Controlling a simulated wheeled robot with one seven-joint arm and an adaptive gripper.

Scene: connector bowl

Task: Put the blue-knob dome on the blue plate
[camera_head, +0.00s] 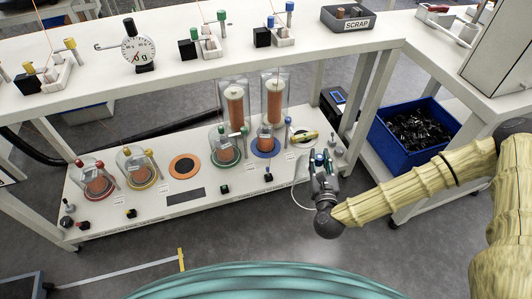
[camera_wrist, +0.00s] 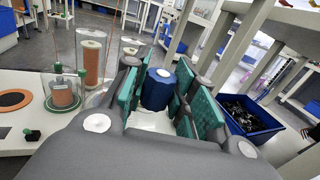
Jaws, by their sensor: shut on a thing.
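My gripper (camera_head: 321,160) is beside the right end of the low white bench in the head view. In the wrist view its green-padded fingers (camera_wrist: 160,97) are shut on the blue knob (camera_wrist: 158,88) of the dome. The clear body of the dome is hard to make out under the gripper. The blue plate (camera_head: 266,154) lies on the bench left of my gripper, with a copper-coloured coil (camera_head: 265,139) standing on it.
A green-knob dome (camera_head: 224,149) stands left of the blue plate. Tall clear cylinders with coils (camera_head: 235,105) stand behind. An orange plate (camera_head: 185,166) is uncovered. The upper shelf (camera_head: 330,55) overhangs behind. A blue crate (camera_head: 385,150) stands at the right.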

